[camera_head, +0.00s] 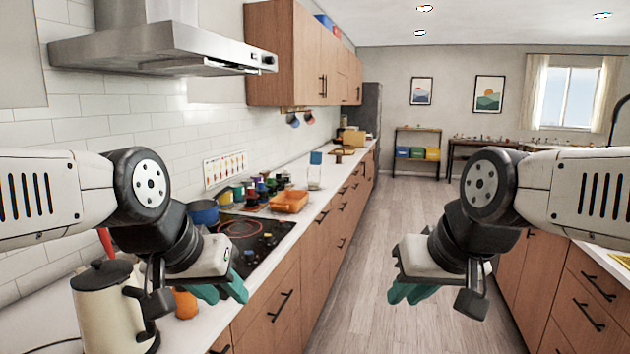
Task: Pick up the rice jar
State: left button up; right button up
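A clear jar with a blue square lid (314,170) stands on the left counter, beyond the orange tray. It has a pale layer low inside and may be the rice jar, but its contents are too small to tell. My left gripper (219,291) hangs over the near edge of the left counter by the stove, well short of the jar. My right gripper (408,291) is over the open floor aisle. Both have teal fingertips pointing down with nothing visible held. The finger gaps are not clear.
A cream kettle (105,310) stands close below my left arm. The black cooktop (245,240) holds a blue pot (203,212). An orange tray (289,202) and several small colored jars (262,190) sit behind it. The wooden floor (385,215) is clear between the counters.

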aim_at(314, 172)
jog(key=i+l, duration=0.5)
jog(key=i, duration=0.25)
jog(key=i+l, duration=0.5)
jog(key=i, duration=0.25)
jog(key=i+l+u, duration=0.1)
jog(key=i+l, duration=0.4)
jog(key=i, duration=0.25)
jog(key=i+l, duration=0.55)
jog(key=i, duration=0.2)
jog(key=i+l+u, duration=0.1)
jog(key=i+l, duration=0.45)
jog(key=i, duration=0.15)
